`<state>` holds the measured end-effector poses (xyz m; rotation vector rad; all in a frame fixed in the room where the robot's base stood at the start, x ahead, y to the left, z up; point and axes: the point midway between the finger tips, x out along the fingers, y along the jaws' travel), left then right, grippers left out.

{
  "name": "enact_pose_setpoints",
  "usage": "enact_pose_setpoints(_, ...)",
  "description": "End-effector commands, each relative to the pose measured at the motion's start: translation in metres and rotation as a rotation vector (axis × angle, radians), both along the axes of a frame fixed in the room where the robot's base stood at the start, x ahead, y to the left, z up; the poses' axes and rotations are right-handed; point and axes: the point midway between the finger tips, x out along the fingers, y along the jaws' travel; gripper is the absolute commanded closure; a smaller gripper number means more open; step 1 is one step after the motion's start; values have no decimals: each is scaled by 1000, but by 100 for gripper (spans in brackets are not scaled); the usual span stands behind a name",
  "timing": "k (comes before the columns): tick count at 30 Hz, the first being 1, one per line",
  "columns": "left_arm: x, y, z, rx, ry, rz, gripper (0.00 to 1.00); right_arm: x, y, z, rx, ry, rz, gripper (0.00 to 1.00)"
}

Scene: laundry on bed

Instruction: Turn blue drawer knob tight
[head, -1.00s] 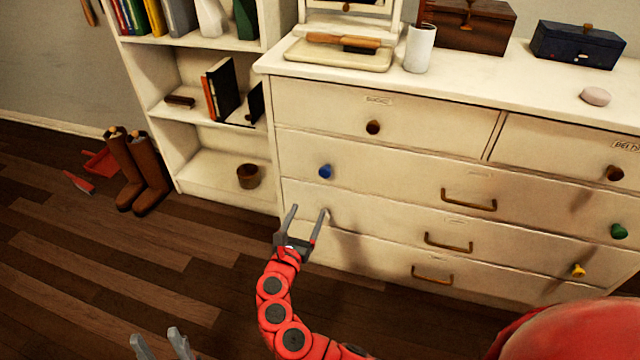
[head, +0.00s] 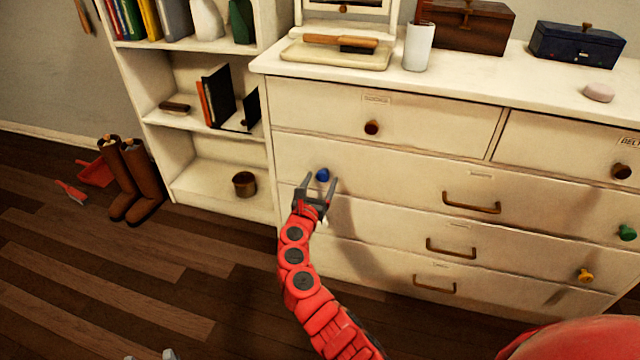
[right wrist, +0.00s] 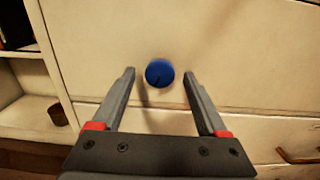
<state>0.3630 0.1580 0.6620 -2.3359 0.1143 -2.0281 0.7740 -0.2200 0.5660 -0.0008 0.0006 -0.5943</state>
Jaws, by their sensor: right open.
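The blue knob (head: 322,174) is at the left end of the wide second-row drawer (head: 390,180) of the cream dresser. My right gripper (head: 320,182) is open in front of it, with its fingers pointing at the drawer. In the right wrist view the blue knob (right wrist: 159,73) appears between and slightly beyond the two fingertips (right wrist: 160,73), with a gap on each side. Neither finger visibly touches it. Only the fingertips of my left gripper (head: 152,355) show at the bottom edge of the head view, apart from each other.
The dresser has other knobs: brown (head: 372,128), green (head: 627,233) and yellow (head: 585,275). Bar handles (head: 471,203) sit to the right. An open shelf (head: 215,185) stands left of the dresser, with boots (head: 140,180) beside it. The wooden floor at left is mostly clear.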

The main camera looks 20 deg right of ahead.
Motion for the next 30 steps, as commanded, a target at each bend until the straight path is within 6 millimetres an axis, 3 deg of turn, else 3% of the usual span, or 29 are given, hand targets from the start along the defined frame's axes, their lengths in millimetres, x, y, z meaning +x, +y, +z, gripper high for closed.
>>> enact_pose_setpoints(2, 0, 0, 0, 0, 0, 0, 50, 0, 0, 0, 0, 0, 0, 24)
enact_pose_setpoints(15, 0, 0, 0, 0, 0, 0, 50, 0, 1, 0, 1, -1, 0, 100)
enact_pose_setpoints(30, 0, 0, -2, 2, -2, 0, 50, 0, 1, 0, 98, -67, 1, 100)
